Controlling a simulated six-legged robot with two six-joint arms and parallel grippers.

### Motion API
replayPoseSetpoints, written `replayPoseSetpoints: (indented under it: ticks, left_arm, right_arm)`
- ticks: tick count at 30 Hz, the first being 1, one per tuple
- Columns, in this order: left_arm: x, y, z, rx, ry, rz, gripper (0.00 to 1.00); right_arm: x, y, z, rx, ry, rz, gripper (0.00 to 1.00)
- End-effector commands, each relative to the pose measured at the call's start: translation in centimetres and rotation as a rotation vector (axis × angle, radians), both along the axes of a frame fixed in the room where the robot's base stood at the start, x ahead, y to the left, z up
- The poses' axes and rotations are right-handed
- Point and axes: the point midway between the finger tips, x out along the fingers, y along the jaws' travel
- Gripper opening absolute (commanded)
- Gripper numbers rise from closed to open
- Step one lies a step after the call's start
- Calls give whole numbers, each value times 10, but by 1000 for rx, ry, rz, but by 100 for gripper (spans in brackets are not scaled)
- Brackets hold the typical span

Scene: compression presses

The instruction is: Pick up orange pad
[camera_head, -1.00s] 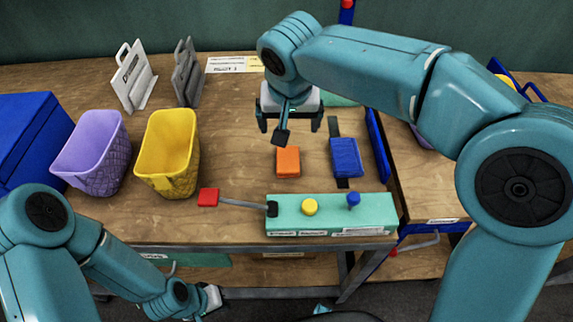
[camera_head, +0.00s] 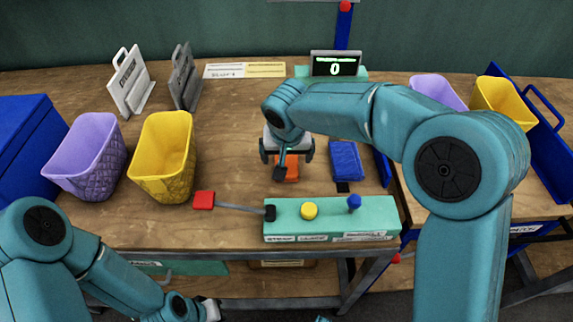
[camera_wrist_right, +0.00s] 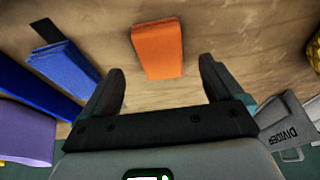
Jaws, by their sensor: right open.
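The orange pad (camera_head: 288,169) lies on the wooden table, partly hidden behind my right gripper in the head view. In the right wrist view the whole orange pad (camera_wrist_right: 158,51) shows, ahead of the open fingers and roughly between their lines. My right gripper (camera_head: 287,154) is open and empty above the table, at the pad's far side; its two dark fingers also show in the right wrist view (camera_wrist_right: 160,88). My left gripper (camera_head: 209,309) is low at the front, below the table edge, and its fingers are not clear.
A blue pad (camera_head: 346,161) lies right of the orange one. A green control box (camera_head: 331,222) with a red-ended lever (camera_head: 204,200) stands in front. Yellow (camera_head: 162,160) and purple (camera_head: 85,158) bins stand left. A display (camera_head: 335,65) is at the back.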

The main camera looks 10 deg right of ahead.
Motion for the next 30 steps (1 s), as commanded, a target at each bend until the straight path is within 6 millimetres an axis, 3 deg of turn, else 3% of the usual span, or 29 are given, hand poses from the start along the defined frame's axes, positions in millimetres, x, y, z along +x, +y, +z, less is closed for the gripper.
replayPoseSetpoints:
  ticks: [6, 9, 30]
  left_arm:
    - [0, 0, 3, 0, 0, 0, 0]
    - [0, 0, 3, 0, 0, 0, 0]
    - [0, 0, -3, 0, 0, 0, 0]
  right_arm:
    - [15, -3, -33, -1, 4, -1, 94]
    - [17, -3, -41, 0, 2, -1, 94]
    - [18, -3, -45, -1, 1, 0, 94]
